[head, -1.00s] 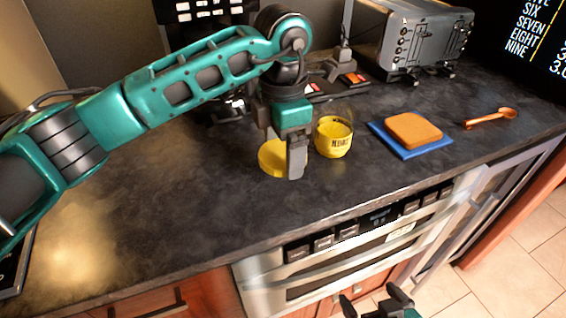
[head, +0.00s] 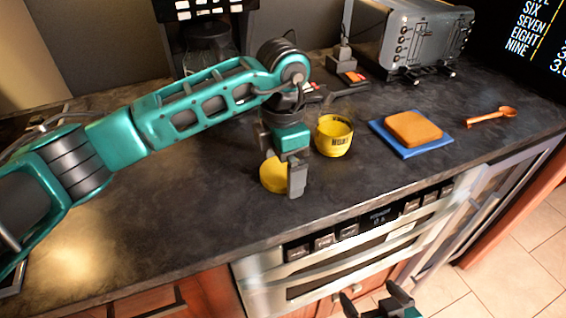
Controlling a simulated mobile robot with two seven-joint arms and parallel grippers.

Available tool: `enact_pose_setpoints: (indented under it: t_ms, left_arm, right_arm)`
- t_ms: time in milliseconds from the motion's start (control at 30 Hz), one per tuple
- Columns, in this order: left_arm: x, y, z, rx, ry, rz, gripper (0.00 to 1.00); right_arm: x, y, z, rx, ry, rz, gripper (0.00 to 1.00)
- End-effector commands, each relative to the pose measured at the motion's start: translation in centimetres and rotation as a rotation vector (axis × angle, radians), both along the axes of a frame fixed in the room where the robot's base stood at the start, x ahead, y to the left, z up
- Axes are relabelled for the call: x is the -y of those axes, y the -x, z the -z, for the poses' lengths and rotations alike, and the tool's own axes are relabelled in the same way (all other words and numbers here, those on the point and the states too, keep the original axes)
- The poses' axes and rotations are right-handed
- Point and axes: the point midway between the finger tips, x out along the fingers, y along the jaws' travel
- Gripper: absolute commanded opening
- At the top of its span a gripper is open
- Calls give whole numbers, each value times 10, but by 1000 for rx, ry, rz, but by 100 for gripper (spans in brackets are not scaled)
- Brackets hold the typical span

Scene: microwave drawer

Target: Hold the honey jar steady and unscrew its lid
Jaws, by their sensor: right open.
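The honey jar (head: 334,142), yellow with a dark-lettered label, stands upright on the dark counter, its top uncovered. The round yellow lid (head: 273,176) is off the jar, to its left and nearer the front edge. My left gripper (head: 295,176) reaches down at the lid and is shut on it; a finger hides the lid's right edge. I cannot tell whether the lid touches the counter. My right gripper (head: 375,300) is open and empty, low in front of the oven drawer, apart from the jar.
A toaster (head: 425,42) stands at the back. The counter's left front is clear. A drawer appliance (head: 350,245) sits below the counter edge.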

Motion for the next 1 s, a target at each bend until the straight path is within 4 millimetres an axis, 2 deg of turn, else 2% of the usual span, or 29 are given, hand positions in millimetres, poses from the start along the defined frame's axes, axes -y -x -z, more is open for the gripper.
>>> enact_pose_setpoints:
  t_ms: [233, 700, 833, 1000]
  left_arm:
    - [0, 0, -9, 2, 0, 0, 100]
    - [0, 0, -102, 3, 0, 0, 100]
    - [0, 0, -117, 1, 1, -1, 100]
    - [0, 0, -124, 0, 0, -1, 100]
  right_arm:
    - [0, 0, -4, 1, 1, 0, 100]
    - [1, 0, 1, 1, 1, 0, 100]
    - [1, 0, 1, 0, 1, 0, 100]
    - [1, 0, 1, 0, 1, 0, 100]
